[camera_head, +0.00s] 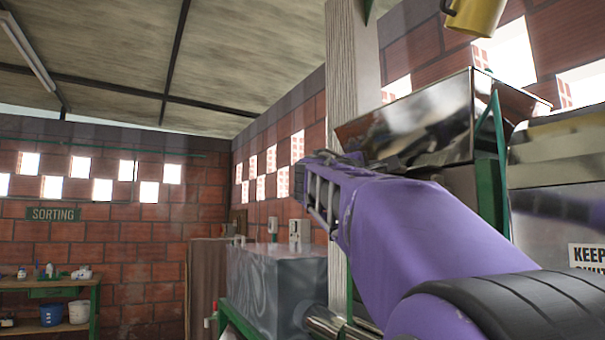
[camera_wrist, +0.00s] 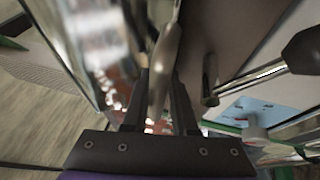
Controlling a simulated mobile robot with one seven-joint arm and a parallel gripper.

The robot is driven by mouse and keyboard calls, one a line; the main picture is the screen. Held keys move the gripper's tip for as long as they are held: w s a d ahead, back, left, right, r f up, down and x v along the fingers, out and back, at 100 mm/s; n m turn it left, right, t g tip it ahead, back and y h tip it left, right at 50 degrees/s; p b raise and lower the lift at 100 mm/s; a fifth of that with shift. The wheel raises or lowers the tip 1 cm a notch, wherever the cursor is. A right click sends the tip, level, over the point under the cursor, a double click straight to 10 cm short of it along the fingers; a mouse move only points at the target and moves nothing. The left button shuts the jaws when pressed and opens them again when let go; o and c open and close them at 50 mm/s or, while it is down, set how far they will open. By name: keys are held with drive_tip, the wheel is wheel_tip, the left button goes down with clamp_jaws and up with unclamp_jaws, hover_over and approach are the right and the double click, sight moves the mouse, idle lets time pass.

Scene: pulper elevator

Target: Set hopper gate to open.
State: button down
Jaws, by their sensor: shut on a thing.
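The steel hopper (camera_head: 425,120) stands at the upper right in the head view, behind my purple arm. In the wrist view my gripper (camera_wrist: 162,85) has its two dark fingers around a slim, rounded metal handle (camera_wrist: 165,60). The handle runs up from between the fingers to the top edge, and the gripper is shut on it. In the head view my arm hides the fingers and the handle. The hopper's gate cannot be made out, and whether this handle belongs to it cannot be told from these views.
A second metal rod with a dark grip (camera_wrist: 300,52) is close to the right of the fingers. A pale post (camera_head: 345,80) and green frame bar (camera_head: 497,150) stand by the hopper. A grey box-like machine (camera_head: 275,285) is below left. A workbench (camera_head: 45,282) is far left.

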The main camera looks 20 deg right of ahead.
drive_tip(key=shift+s+a+r, duration=0.1)
drive_tip(key=shift+s+r, duration=0.05)
drive_tip(key=shift+r, duration=0.35)
idle(0.7)
drive_tip(key=a+b, duration=0.1)
drive_tip(key=a, duration=0.5)
drive_tip(key=shift+s+b, duration=0.35)
drive_tip(key=shift+s, duration=0.05)
drive_tip(key=shift+a, duration=0.1)
drive_tip(key=c, duration=1.1)
unclamp_jaws()
drive_tip(key=shift+c, duration=0.2)
drive_tip(key=o, duration=0.3)
drive_tip(key=shift+a+f, duration=0.1)
drive_tip(key=shift+a, duration=0.1)
drive_tip(key=shift+d+f, duration=0.1)
drive_tip(key=shift+f, duration=0.05)
drive_tip(key=shift+f, duration=0.1)
